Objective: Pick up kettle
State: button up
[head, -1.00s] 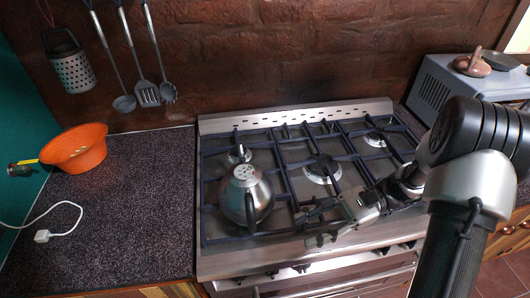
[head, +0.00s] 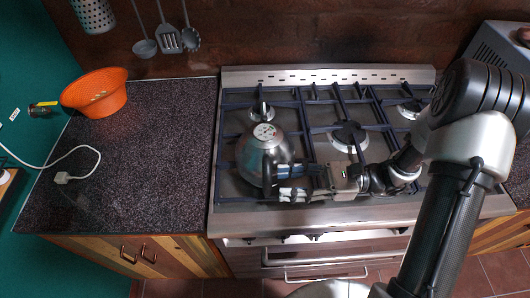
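The kettle (head: 262,148) is a rounded metal pot with a pale patterned lid and a dark handle on its near side. It stands on the left part of the gas stove (head: 250,210). My gripper (head: 277,184) reaches in from the right, low over the stove's front. Its two fingers point left, spread apart, with the kettle's handle at or between their tips. I cannot tell whether they touch the handle. The lower right of the kettle is partly hidden by the fingers.
An orange colander (head: 95,93) sits on the dark speckled counter (head: 150,150) left of the stove. A white cable with a plug (head: 62,177) lies there too. Utensils (head: 168,38) hang on the brick wall. A grey appliance (head: 498,55) stands at the back right. The counter's middle is clear.

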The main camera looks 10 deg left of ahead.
aim_at(267, 184)
jog(key=x, duration=0.1)
jog(key=b+x, duration=0.1)
jog(key=x, duration=0.3)
jog(key=shift+s+d+b, duration=0.15)
jog(key=shift+s+b, duration=0.15)
jog(key=shift+b, duration=0.1)
jog(key=shift+a, duration=0.3)
jog(key=shift+r, duration=0.1)
grip_shut()
dwell(0.8)
